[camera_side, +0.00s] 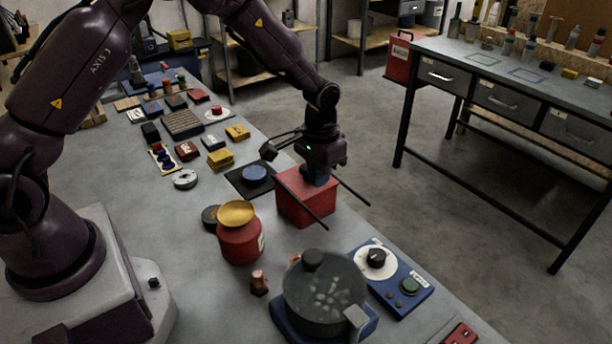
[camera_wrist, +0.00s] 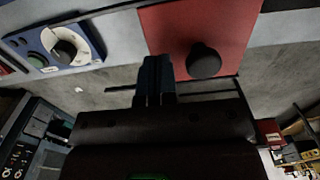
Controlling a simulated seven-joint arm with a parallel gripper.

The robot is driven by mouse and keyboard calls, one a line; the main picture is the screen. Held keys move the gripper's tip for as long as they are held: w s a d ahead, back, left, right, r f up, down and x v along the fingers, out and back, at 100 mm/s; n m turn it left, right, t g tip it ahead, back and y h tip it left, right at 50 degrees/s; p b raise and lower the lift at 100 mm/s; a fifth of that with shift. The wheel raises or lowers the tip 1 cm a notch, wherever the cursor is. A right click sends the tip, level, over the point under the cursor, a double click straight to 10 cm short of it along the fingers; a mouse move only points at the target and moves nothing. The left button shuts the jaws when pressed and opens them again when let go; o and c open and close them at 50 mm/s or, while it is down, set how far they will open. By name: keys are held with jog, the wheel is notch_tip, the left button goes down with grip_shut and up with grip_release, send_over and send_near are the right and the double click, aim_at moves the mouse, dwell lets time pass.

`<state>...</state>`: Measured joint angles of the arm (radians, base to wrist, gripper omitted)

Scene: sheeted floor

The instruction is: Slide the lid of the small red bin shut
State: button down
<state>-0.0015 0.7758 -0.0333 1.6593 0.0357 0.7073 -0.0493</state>
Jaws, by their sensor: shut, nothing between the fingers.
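The small red bin (camera_side: 302,208) stands near the table's right edge in the side view, with dark rails along its top that reach past it. In the wrist view its red top (camera_wrist: 185,30) carries a round black knob (camera_wrist: 204,60). I cannot tell lid from bin body there, nor how far the lid is open. My gripper (camera_side: 318,180) points down over the bin's top and hides part of it. Its blue fingers (camera_wrist: 155,62) are shut and empty, beside the knob in the wrist view. Whether they touch the lid is unclear.
A red pot with a yellow dish (camera_side: 240,242), a lidded glass pot (camera_side: 325,295) and a blue control panel (camera_side: 392,280) stand nearer the camera. A blue disc on a dark mat (camera_side: 240,185) lies left of the bin. Open floor lies beyond the table edge.

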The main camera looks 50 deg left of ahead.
jog(key=shift+f, duration=0.7)
jog(key=shift+r, duration=0.35)
jog(key=shift+a, duration=0.85)
jog(key=shift+d, duration=0.8)
jog(key=shift+r, duration=0.1)
